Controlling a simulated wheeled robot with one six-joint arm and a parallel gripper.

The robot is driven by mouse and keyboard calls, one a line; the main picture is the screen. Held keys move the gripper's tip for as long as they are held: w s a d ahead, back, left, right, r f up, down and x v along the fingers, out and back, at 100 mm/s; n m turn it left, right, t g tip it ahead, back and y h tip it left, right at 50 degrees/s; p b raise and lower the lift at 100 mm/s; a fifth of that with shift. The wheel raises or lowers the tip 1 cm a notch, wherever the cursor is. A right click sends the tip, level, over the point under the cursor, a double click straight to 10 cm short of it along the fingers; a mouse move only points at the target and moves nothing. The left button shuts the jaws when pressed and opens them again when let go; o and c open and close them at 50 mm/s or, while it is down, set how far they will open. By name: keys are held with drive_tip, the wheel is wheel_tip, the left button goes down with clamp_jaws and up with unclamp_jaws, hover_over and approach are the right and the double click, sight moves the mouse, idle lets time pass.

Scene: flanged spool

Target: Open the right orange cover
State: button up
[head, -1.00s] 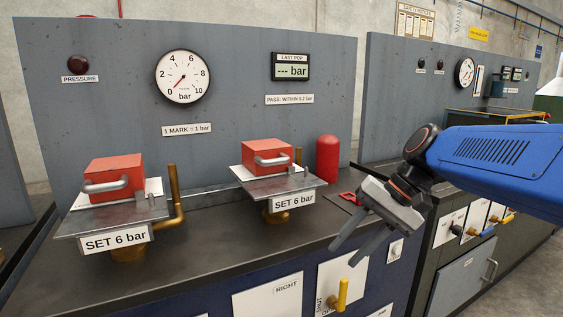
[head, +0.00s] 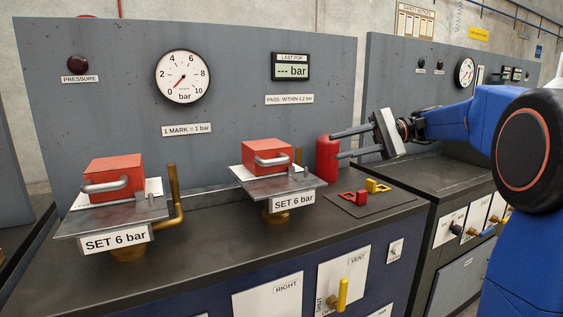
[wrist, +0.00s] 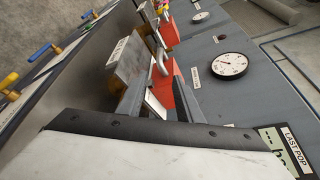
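The right orange cover (head: 268,155) is a red-orange box with a pale grey handle (head: 272,160) on its front. It sits closed on a metal plate above a "SET 6 bar" label. The left cover (head: 115,178) looks the same and is also closed. My gripper (head: 335,146) is open and empty, to the right of the right cover and apart from it. Its fingers point left, with the tips by the red cylinder's right edge. In the wrist view, the right cover's handle (wrist: 161,54) shows beyond the spread fingers (wrist: 158,80).
A red cylinder (head: 327,160) stands between the right cover and my gripper in the head view. Brass pipes rise beside both plates. Red (head: 353,197) and yellow (head: 377,186) parts lie on a dark mat. The gauge panel (head: 225,85) stands behind. The bench front between the covers is clear.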

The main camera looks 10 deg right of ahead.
sight(281, 161)
drive_tip(key=x, duration=1.6)
drive_tip(key=shift+s+a+f, duration=0.1)
drive_tip(key=shift+a+f, duration=0.05)
drive_tip(key=shift+a, duration=0.25)
drive_tip(key=shift+c, duration=0.6)
clamp_jaws()
